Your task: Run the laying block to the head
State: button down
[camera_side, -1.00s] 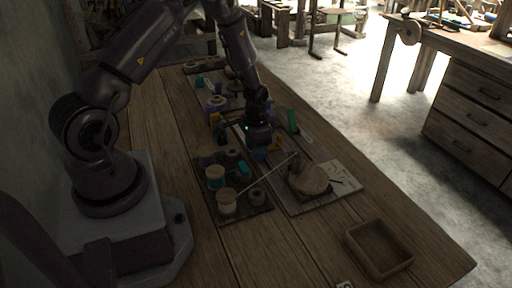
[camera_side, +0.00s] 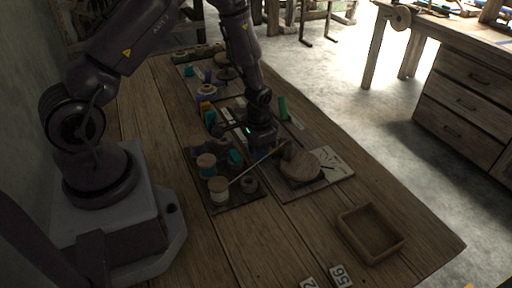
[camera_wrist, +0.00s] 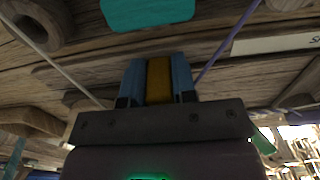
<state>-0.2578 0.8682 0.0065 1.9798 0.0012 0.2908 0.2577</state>
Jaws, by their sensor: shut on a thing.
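My gripper (camera_wrist: 158,82) is shut on a narrow ochre block (camera_wrist: 158,78), held between its blue fingers in the wrist view. I take this to be the laying block. In the side view my gripper (camera_side: 262,150) is low over the middle of the bench, just left of a round wooden piece (camera_side: 299,166) on a pale board. A pale strand (camera_side: 245,175) runs from a cream spool (camera_side: 219,191) up to beside my gripper. In the wrist view a purple strand (camera_wrist: 222,55) leads off right of the fingers. I cannot tell which part is the head.
Teal spools (camera_side: 206,163) and a dark ring (camera_side: 249,185) stand on a dark board at left. A green piece (camera_side: 283,108) lies behind my gripper. An empty wooden tray (camera_side: 345,222) sits at the front right.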

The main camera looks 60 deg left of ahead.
jog(key=c, duration=1)
grip_release()
jog(key=shift+d, duration=0.4)
jog(key=shift+o, duration=0.4)
jog(key=shift+a, duration=0.1)
jog(key=shift+r, duration=0.1)
notch_tip(320, 180, up, 13)
jog(key=s+d+r+t, duration=0.2)
jog(key=s+d+r, duration=0.2)
jog(key=s+r, duration=0.3)
jog(key=s+d+r+t, duration=0.3)
jog(key=s+d+r, duration=0.2)
jog(key=r, duration=0.8)
jog(key=s, duration=0.3)
jog(key=shift+r+t, duration=0.3)
